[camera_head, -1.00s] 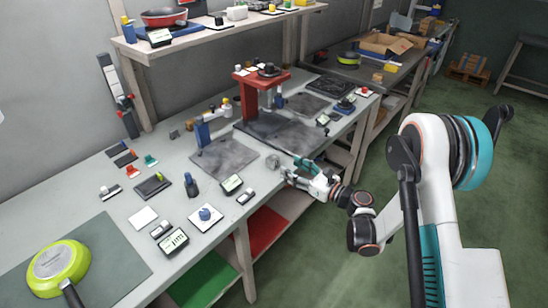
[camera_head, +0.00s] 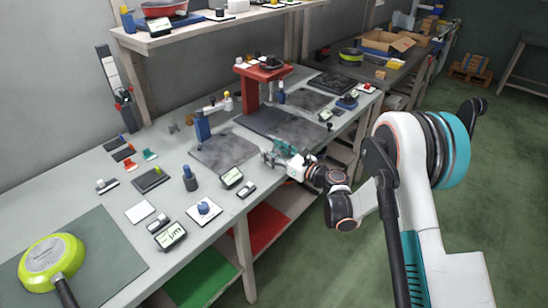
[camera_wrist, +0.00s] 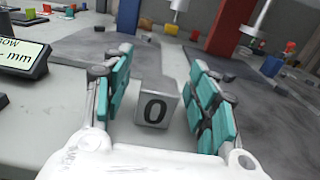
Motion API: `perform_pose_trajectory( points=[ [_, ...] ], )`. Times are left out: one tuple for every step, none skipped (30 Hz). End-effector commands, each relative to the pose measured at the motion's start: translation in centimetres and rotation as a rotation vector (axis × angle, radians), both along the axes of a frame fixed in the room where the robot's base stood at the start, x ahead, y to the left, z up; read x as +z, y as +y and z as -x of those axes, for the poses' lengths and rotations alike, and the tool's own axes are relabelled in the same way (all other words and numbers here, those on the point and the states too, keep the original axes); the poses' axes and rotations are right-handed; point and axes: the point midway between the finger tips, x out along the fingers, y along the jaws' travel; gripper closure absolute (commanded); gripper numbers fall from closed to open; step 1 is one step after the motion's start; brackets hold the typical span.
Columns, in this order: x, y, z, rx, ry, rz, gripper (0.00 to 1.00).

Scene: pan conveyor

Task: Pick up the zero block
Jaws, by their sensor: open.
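The zero block (camera_wrist: 157,103) is a small grey cube with a dark "0" on its near face. In the wrist view it stands on the light grey worktop between the two teal finger pads of my gripper (camera_wrist: 160,98). The gripper is open, with a visible gap on each side of the block. In the head view my gripper (camera_head: 270,155) is low over the bench near its front edge, and the block is too small or hidden to make out there.
A display box (camera_wrist: 22,62) stands left of my gripper; a blue post (camera_wrist: 165,5) and red press frame (camera_wrist: 230,25) stand beyond. Dark plates (camera_head: 225,150) lie on the bench behind. A green pan (camera_head: 50,258) lies at the front left.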

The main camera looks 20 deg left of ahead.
Motion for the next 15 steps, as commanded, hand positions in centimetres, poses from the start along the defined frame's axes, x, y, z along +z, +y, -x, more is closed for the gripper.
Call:
perform_pose_trajectory(
  points=[
    [0.03,-0.02,0.0,0.0,0.0,0.0,0.47],
    [0.03,-0.03,0.0,0.0,0.0,0.0,0.47],
    [0.03,-0.03,0.0,0.0,0.0,0.0,0.56],
    [0.03,-0.03,0.0,0.0,0.0,0.0,0.63],
    [0.03,-0.04,0.0,0.0,0.0,0.0,0.69],
    [0.02,-0.04,0.0,0.0,0.0,0.0,0.78],
    [0.02,-0.04,0.0,0.0,0.0,0.0,0.85],
    [0.02,-0.04,0.0,0.0,0.0,0.0,0.92],
    [0.01,-0.04,0.0,0.0,0.0,0.0,1.0],
    [0.01,-0.04,0.0,0.0,0.0,0.0,1.0],
    [0.01,-0.05,0.0,0.0,0.0,0.0,1.0],
    [0.06,-0.05,-0.01,0.0,0.0,0.0,1.0],
    [0.06,-0.06,-0.01,0.0,0.0,0.0,1.0],
    [0.06,-0.06,-0.01,0.0,0.0,0.0,1.0],
    [0.05,-0.06,-0.01,0.0,0.0,0.0,1.0]
  ],
)
